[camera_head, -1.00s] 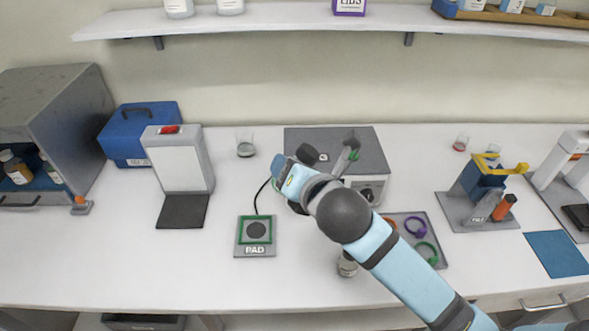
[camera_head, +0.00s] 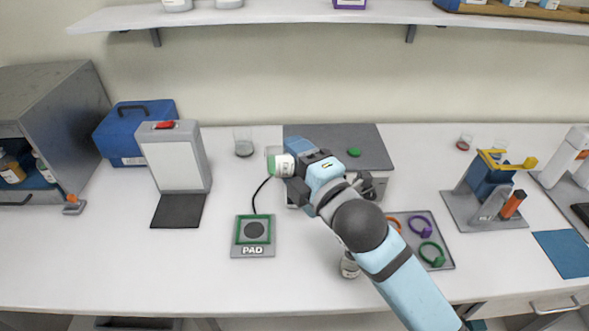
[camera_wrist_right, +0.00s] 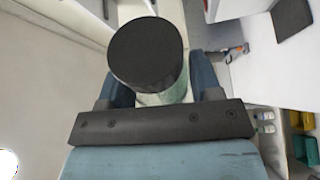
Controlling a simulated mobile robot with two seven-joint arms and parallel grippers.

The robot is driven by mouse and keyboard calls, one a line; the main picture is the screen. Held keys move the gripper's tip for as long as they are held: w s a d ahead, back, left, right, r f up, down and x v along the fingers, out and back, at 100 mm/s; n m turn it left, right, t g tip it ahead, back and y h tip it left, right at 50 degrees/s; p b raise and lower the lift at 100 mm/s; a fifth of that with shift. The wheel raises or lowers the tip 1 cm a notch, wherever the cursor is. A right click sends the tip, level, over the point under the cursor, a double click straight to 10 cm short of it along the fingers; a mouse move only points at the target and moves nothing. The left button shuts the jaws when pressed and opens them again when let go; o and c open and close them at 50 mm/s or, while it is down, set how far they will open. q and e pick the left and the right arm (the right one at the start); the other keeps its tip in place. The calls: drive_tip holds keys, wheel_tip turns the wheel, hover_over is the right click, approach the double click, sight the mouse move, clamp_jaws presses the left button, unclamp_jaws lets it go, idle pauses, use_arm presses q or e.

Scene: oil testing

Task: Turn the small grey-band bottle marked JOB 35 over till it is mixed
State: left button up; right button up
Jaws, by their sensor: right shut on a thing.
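My right gripper (camera_head: 300,166) is shut on a small bottle (camera_head: 280,165) above the bench, in front of the grey box. In the head view the bottle lies on its side, with a pale body and green showing toward the left. In the right wrist view the bottle (camera_wrist_right: 150,60) stands out between the fingers (camera_wrist_right: 162,92), with a round dark end toward the camera and a pale greenish body behind it. No JOB marking can be read, and I cannot tell its band colour. My left gripper is not in view.
A PAD plate (camera_head: 253,249) lies left of my arm. Another small bottle (camera_head: 349,267) stands close beside my forearm. A tray of coloured rings (camera_head: 437,234) and a blue stand (camera_head: 486,176) are to the right. A light panel (camera_head: 176,158) stands left. The front left bench is clear.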

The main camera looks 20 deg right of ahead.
drive_tip(key=shift+f+m+t, duration=0.15)
drive_tip(key=shift+m+t, duration=0.15)
drive_tip(key=shift+m, duration=0.3)
drive_tip(key=shift+a, duration=0.1)
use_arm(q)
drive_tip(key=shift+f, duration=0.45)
use_arm(e)
drive_tip(key=shift+r, duration=0.2)
